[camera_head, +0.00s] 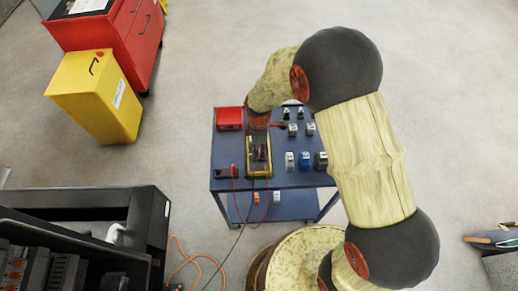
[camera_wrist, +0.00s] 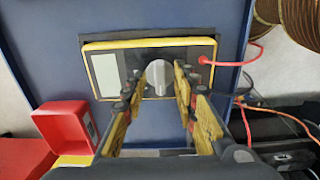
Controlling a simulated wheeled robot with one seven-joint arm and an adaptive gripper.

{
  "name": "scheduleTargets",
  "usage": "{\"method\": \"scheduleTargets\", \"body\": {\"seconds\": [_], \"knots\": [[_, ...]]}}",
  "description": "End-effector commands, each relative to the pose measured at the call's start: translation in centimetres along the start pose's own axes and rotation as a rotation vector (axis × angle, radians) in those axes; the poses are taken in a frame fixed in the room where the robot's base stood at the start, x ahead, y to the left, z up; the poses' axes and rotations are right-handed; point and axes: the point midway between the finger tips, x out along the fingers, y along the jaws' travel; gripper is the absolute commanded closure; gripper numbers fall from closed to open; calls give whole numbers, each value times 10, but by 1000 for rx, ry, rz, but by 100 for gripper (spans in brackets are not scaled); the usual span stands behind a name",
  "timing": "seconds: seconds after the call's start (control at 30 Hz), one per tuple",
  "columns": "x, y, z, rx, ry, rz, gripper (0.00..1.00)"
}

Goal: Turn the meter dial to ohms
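The meter is a dark-faced unit with a yellow rim (camera_wrist: 93,72) on a blue cart top; in the head view it shows partly under my gripper (camera_head: 258,150). Its screen (camera_wrist: 108,70) is at the left and looks blank. The grey dial (camera_wrist: 159,76) is near the middle of its face. In the wrist view my gripper (camera_wrist: 156,80) is open, with one finger on each side of the dial. I cannot tell whether the fingertips touch it. Dial markings are too small to read.
A red lead (camera_wrist: 228,62) plugs into the meter's right side. A red open box (camera_wrist: 65,127) is nearby on the blue cart (camera_head: 283,180). Several small components (camera_head: 304,160) stand at the cart's right. A yellow bin (camera_head: 88,95) and red cabinet (camera_head: 118,35) stand beyond.

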Motion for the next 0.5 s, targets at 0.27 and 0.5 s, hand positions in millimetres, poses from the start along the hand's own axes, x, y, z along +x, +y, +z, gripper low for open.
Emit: {"method": "scheduleTargets", "body": {"seconds": [0.27, 0.5], "knots": [[0, 0, 0, 0, 0, 0, 76], [0, 0, 0, 0, 0, 0, 90]]}}
